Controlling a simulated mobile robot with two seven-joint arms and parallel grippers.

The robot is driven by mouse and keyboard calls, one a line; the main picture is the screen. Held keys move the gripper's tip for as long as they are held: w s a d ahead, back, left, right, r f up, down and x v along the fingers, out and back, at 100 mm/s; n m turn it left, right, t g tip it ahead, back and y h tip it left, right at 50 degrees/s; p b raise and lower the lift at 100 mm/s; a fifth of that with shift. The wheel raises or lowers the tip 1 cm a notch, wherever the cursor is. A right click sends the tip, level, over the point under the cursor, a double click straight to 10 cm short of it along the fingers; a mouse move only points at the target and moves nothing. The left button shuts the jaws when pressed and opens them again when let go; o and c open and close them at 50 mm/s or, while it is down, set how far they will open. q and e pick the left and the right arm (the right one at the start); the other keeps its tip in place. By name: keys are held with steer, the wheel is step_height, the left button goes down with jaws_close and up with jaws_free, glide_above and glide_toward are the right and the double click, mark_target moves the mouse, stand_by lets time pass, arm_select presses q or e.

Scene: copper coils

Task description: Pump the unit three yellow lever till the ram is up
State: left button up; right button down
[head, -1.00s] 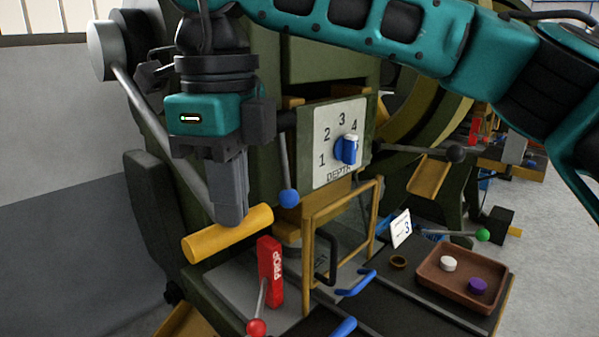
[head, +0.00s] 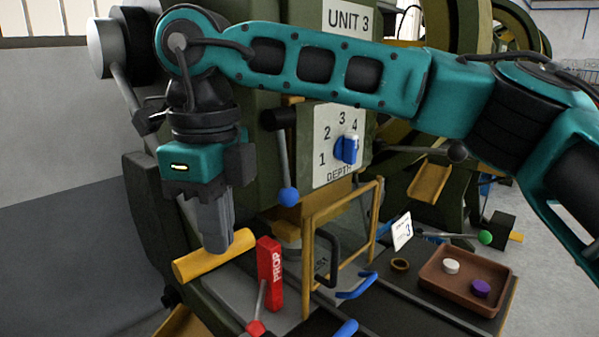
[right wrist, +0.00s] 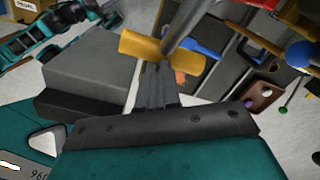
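The yellow lever grip (head: 195,263) is a thick bar at the lower left of the press in the head view, joined to a grey lever rod. It also shows in the right wrist view (right wrist: 195,62), crossing ahead of my fingertips. My right gripper (head: 217,248) points down at the grip with its fingers close together; the tips are against the bar and overlap its upper part. I see no finger wrapped around it. The press carries a "UNIT 3" sign (head: 349,18). The ram's height is hard to judge behind the yellow guard frame (head: 311,250). My left gripper is out of view.
A red "PROP" block (head: 270,262) stands just right of the grip. A blue-knobbed lever (head: 288,196) hangs beside the depth dial (head: 346,149). A brown tray (head: 440,290) holds a white and a purple piece. A grey wall is at left.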

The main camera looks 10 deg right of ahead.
steer(key=shift+w+a+f, duration=0.2)
steer(key=shift+f, duration=0.5)
steer(key=shift+w+a+f, duration=0.2)
steer(key=shift+f, duration=0.45)
steer(key=shift+w+a+f, duration=0.2)
steer(key=shift+w+f, duration=0.1)
steer(key=shift+f, duration=0.15)
steer(key=shift+w+a+f, duration=0.15)
steer(key=shift+w+f, duration=0.1)
steer(key=shift+f, duration=0.2)
steer(key=shift+s+d+r, duration=0.45)
steer(key=shift+s+r, duration=0.15)
steer(key=shift+r, duration=0.2)
steer(key=s+d+r+p, duration=0.1)
steer(key=s+r+p, duration=0.1)
steer(key=r, duration=0.4)
steer(key=s+d+r+p, duration=0.2)
steer(key=r+p, duration=0.1)
steer(key=r, duration=0.3)
steer(key=shift+d+p, duration=0.2)
steer(key=shift+p, duration=0.15)
